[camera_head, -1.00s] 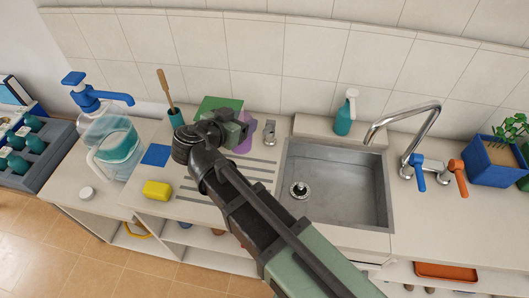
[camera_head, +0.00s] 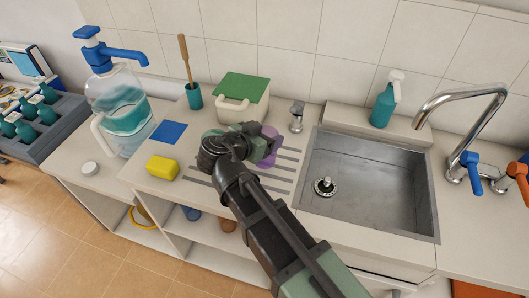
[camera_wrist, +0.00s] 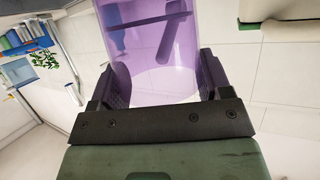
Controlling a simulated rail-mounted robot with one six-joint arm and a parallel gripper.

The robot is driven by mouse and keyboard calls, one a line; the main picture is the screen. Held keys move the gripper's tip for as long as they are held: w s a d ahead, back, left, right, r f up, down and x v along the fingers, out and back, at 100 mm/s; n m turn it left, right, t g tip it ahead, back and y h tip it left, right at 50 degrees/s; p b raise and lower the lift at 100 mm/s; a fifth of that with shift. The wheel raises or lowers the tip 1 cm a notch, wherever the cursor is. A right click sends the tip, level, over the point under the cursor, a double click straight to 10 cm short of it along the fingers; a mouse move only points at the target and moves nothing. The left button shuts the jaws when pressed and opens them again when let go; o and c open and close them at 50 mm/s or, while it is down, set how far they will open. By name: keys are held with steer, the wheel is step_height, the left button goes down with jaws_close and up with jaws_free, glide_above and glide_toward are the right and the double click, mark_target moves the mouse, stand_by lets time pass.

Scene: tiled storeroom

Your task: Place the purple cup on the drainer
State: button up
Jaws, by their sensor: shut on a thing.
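The purple cup (camera_wrist: 150,60) is see-through and sits between the two fingers of my gripper (camera_wrist: 160,88) in the wrist view. My gripper is shut on it. In the head view the cup (camera_head: 268,158) shows partly behind my gripper (camera_head: 262,145), which hides much of it. The drainer (camera_head: 286,166) is the set of dark grooves in the counter left of the sink. The cup and gripper are over the drainer. I cannot tell whether the cup's base touches it.
The sink (camera_head: 370,185) lies right of the drainer. A green-lidded container (camera_head: 242,98) stands behind. A yellow sponge (camera_head: 162,168), blue cloth (camera_head: 169,132) and teal brush holder (camera_head: 194,97) are on the left. A small metal fixture (camera_head: 296,116) stands near the sink's back left corner.

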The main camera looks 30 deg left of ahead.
step_height(320, 180, down, 4)
steer(key=b, duration=0.3)
steer(key=shift+f, duration=0.1)
steer(key=shift+r+p, duration=0.3)
steer(key=shift+f, duration=0.2)
steer(key=o, duration=1.5)
steer(key=shift+r, duration=0.3)
steer(key=p+v, duration=0.4)
steer(key=v, duration=0.8)
steer(key=shift+p, duration=0.3)
steer(key=shift+f, duration=0.1)
